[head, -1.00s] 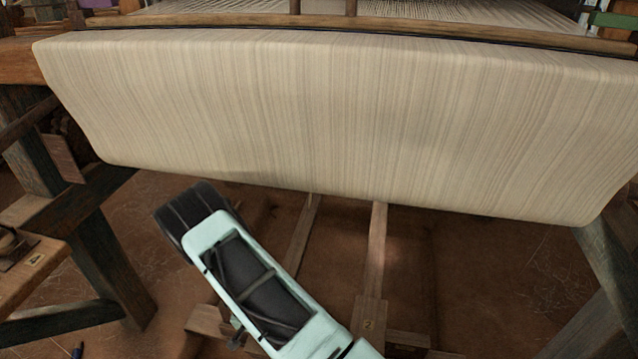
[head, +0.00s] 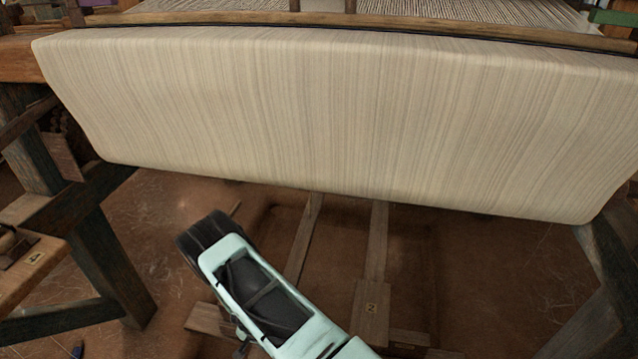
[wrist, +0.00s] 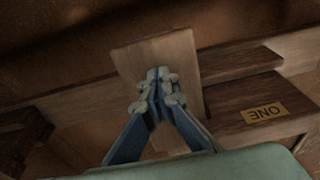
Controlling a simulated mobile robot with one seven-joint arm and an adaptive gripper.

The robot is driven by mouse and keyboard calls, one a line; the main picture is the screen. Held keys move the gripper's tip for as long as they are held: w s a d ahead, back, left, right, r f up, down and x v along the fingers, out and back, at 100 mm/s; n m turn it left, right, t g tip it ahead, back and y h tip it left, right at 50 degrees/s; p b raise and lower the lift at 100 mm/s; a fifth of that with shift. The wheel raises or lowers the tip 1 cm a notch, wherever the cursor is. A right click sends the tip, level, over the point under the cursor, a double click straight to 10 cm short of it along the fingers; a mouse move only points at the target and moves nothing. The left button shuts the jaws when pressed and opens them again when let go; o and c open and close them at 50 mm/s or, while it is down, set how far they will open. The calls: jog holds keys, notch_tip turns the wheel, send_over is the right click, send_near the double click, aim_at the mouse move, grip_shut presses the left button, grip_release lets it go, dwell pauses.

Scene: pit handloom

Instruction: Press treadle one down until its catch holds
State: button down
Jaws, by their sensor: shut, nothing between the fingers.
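Treadle one shows in the head view as a narrow wooden bar (head: 304,240) under the cloth; my arm hides its near end. In the wrist view a flat wooden pad (wrist: 137,60) lies directly under my gripper (wrist: 158,75). A wooden block beside it on the right carries an upside-down plate reading ONE (wrist: 264,112). My gripper is shut and empty, fingertips together over the pad. I cannot tell if they touch it. The gripper is hidden in the head view. I cannot make out the catch.
Treadle two (head: 371,310), with a small label, lies to the right of treadle one. The striped cloth (head: 330,120) hangs over both. A dark loom post (head: 110,260) and a wooden bench (head: 30,275) stand at left. Brown floor (head: 490,280) is open at right.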

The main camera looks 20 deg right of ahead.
notch_tip(320, 180, up, 16)
jog(key=p, duration=1.1)
jog(key=shift+s+r, duration=0.15)
jog(key=shift+r, duration=0.1)
jog(key=shift+a, duration=0.1)
